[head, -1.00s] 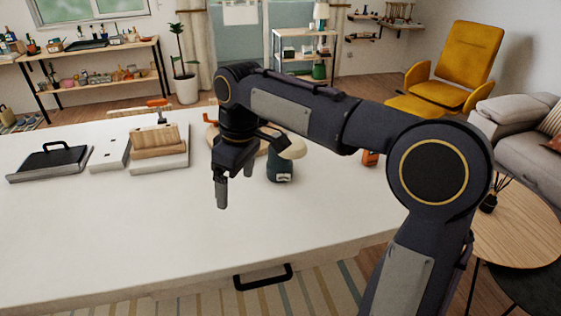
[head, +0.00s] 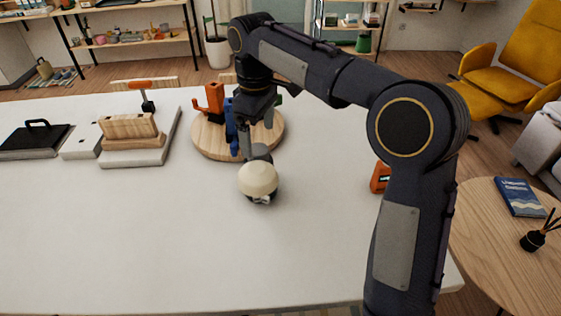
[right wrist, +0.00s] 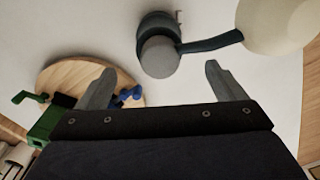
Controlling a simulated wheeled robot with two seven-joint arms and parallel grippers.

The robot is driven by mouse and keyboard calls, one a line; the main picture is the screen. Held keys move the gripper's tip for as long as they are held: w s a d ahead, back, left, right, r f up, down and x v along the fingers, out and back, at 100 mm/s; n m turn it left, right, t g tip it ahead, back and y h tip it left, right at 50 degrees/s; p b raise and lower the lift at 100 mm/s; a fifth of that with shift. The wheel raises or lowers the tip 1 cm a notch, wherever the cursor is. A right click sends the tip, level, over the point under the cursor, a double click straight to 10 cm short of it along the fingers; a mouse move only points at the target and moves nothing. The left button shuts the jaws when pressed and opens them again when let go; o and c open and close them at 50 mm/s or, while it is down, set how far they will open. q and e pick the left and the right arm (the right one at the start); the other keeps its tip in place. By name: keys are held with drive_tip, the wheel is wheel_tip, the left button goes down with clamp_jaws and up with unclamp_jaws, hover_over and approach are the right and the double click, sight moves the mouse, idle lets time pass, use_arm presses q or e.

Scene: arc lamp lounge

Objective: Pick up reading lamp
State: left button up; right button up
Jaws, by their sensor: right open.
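The reading lamp stands on the white table (head: 130,230), with its round cream shade (head: 258,179) toward me in the head view. In the right wrist view its dark grey round post (right wrist: 158,52) and short arm lead to the cream shade (right wrist: 272,22) at top right. My right gripper (head: 246,142) points down beside the lamp, behind the shade in the head view. In the right wrist view my right gripper (right wrist: 163,85) is open and empty, with the post just beyond and between its fingertips. Whether a finger touches the lamp is unclear. My left gripper is out of view.
A round wooden board (head: 210,145) holding orange, blue and green tools lies just behind the gripper. A wooden block (head: 130,130) on a grey slab stands left. An orange object (head: 380,177) sits at the right. The front of the table is clear.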

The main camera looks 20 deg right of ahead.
sight(257, 148)
drive_tip(key=shift+d+f, duration=0.15)
drive_tip(key=shift+f, duration=0.2)
drive_tip(key=f, duration=0.7)
drive_tip(key=shift+w+a, duration=0.1)
drive_tip(key=shift+a, duration=0.2)
drive_tip(key=shift+r, duration=0.15)
clamp_jaws()
